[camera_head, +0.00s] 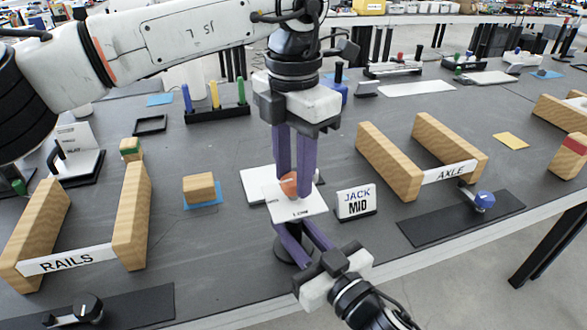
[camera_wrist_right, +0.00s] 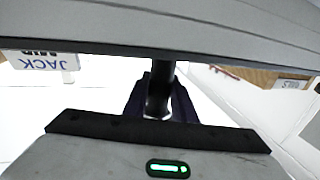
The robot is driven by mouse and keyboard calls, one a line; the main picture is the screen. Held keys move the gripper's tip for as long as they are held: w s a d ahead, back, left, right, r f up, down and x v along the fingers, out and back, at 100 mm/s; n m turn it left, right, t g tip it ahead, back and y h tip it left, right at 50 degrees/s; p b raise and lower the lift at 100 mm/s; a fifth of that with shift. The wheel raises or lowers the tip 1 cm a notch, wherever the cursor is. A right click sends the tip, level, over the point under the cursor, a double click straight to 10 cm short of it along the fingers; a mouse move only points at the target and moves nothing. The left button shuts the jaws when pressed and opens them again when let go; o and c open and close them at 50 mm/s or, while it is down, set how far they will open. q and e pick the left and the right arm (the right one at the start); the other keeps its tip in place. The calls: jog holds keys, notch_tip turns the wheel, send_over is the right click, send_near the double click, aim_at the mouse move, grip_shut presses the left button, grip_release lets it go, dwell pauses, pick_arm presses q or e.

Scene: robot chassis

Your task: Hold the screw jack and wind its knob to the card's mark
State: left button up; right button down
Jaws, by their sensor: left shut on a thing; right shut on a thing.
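The screw jack stands upright at the middle of the table, with a white plate (camera_head: 300,208), an orange knob (camera_head: 289,186) and a dark round base (camera_head: 285,252). Lettering on the plate seems to include LOW; any pointer or exact setting is too small to read. My left gripper (camera_head: 291,178) comes down from above, its purple fingers shut on the orange knob and partly hiding it. My right gripper (camera_head: 292,234) reaches in from the front below the plate, shut on the jack's black post (camera_wrist_right: 159,88). The card (camera_head: 356,202) beside the jack reads JACK MID.
Wooden blocks with the AXLE sign (camera_head: 450,172) stand to the right, and those with the RAILS sign (camera_head: 66,261) to the left. A wooden block (camera_head: 199,187) sits on a blue patch. A rack of coloured pegs (camera_head: 216,113) stands behind.

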aim_at(293, 179)
pick_arm(q)
jog(key=shift+r+m, duration=0.1)
jog(key=shift+m, duration=0.5)
jog(key=o, duration=1.1)
jog(key=shift+c, duration=0.2)
notch_tip(293, 179, up, 12)
